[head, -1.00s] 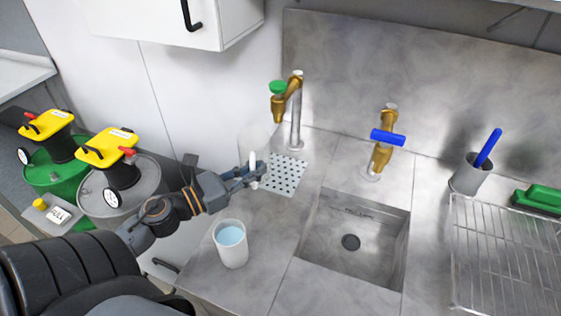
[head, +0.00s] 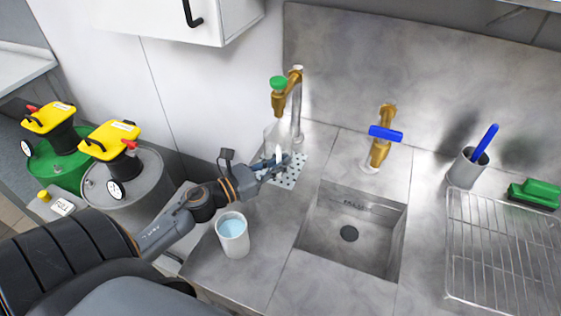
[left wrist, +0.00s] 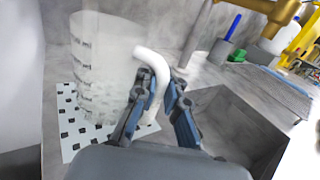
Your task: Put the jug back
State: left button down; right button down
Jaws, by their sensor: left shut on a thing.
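The jug (left wrist: 100,75) is clear, with dark markings on its wall and a white handle. My left gripper (left wrist: 160,92) is shut on the white handle, with one finger on each side of it. In the head view the left gripper (head: 280,164) is at the perforated white plate (head: 292,177) below the green-knobbed tap (head: 288,92). The jug (head: 273,134) is faint there and partly hidden by the gripper. It looks upright over the plate; I cannot tell whether its base touches. My right gripper is not in view.
A white cup with blue liquid (head: 233,240) stands on the counter near my left arm. The sink (head: 352,232) is right of the plate, with a blue-handled tap (head: 383,140) behind it. A rack (head: 500,245) is far right. Two drums (head: 130,185) stand left.

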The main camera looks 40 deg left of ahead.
pick_arm(q)
jog(key=shift+f, duration=0.2)
jog(key=c, duration=1.4)
grip_release()
jog(key=shift+r, duration=0.1)
jog(key=shift+r, duration=0.2)
jog(key=b+v, duration=0.2)
jog(key=v, duration=0.3)
jog(key=b+v, duration=0.2)
jog(key=v, duration=0.4)
jog(key=shift+s+f, duration=0.1)
jog(key=shift+f, duration=0.1)
jog(key=shift+s+a+r, duration=0.15)
jog(key=shift+s+a, duration=0.05)
jog(key=shift+s, duration=0.25)
